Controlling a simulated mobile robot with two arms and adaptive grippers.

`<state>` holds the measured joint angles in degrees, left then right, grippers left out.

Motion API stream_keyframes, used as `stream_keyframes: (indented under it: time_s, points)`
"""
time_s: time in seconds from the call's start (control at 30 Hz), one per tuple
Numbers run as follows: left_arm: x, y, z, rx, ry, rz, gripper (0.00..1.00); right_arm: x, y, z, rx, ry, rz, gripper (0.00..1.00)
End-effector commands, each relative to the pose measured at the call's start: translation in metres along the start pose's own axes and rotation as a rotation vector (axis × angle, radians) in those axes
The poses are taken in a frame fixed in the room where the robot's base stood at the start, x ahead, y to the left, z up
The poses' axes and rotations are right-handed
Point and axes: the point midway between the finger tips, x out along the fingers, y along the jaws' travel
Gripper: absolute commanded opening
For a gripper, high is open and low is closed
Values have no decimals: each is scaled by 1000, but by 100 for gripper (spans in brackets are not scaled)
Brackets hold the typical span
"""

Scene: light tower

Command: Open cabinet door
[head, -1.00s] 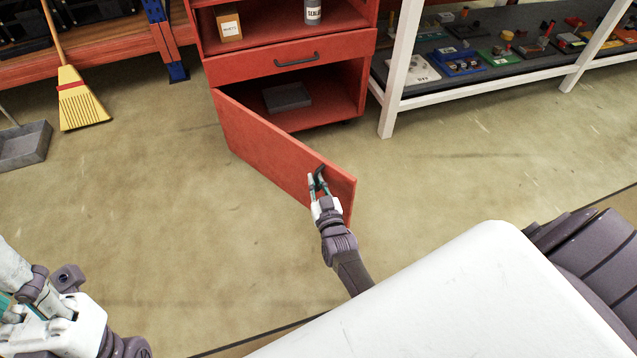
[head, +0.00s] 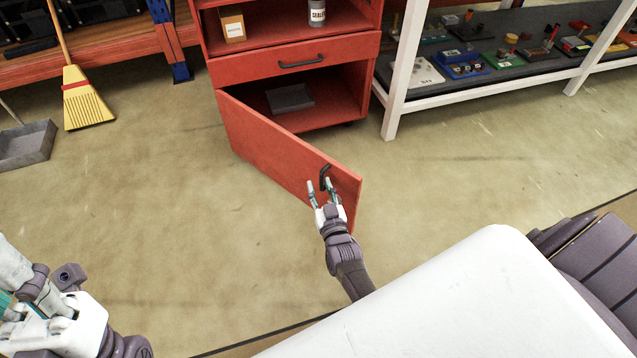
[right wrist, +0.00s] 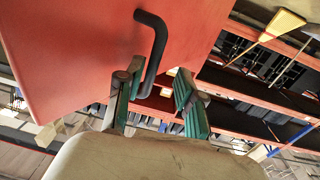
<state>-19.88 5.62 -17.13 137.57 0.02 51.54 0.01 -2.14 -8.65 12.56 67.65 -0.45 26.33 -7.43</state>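The red cabinet (head: 225,72) stands at the top centre of the head view. Its lower door (head: 275,150) is hinged on the left and swung well out, showing a dark grey box (head: 289,98) inside. A black handle (head: 325,177) sits near the door's free edge; it also shows in the right wrist view (right wrist: 156,50). My right gripper (head: 319,186) is open at the handle, fingers apart. In the right wrist view its fingertips (right wrist: 152,84) lie near the handle's lower end; contact is unclear. My left gripper (head: 12,306) is partly cut off at the lower left.
A closed drawer (head: 250,69) with a black handle is above the opening. A white-framed shelf (head: 394,105) stands to the right. A broom (head: 85,100) and a grey dustpan (head: 27,147) are at the left. The floor left of the door is clear.

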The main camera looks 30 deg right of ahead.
Motion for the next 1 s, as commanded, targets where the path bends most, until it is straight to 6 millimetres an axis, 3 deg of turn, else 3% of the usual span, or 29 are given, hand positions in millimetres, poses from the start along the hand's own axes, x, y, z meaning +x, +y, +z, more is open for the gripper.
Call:
stream_keyframes:
  time_s: [0.1,0.3,0.67,0.77,0.87,0.9,1.0]
  points:
    - [0,0,0,-1,-2,1,38,-23,0,1,0,-3,0,37]
    - [-1,0,0,-1,-3,1,38,-50,0,0,0,-1,-1,37]
    - [-1,0,1,-1,-4,1,38,-58,0,0,0,1,-1,37]
    - [-1,0,0,-1,-4,1,38,-56,-1,-5,-1,12,-3,22]
    - [-1,0,0,-1,-4,1,38,-51,-4,-34,-3,86,-21,6]
    - [-1,0,0,-1,-4,1,38,-48,-6,-56,-4,140,-34,0]
    - [-1,0,0,-1,-4,1,38,-48,-17,-122,3,304,-80,0]
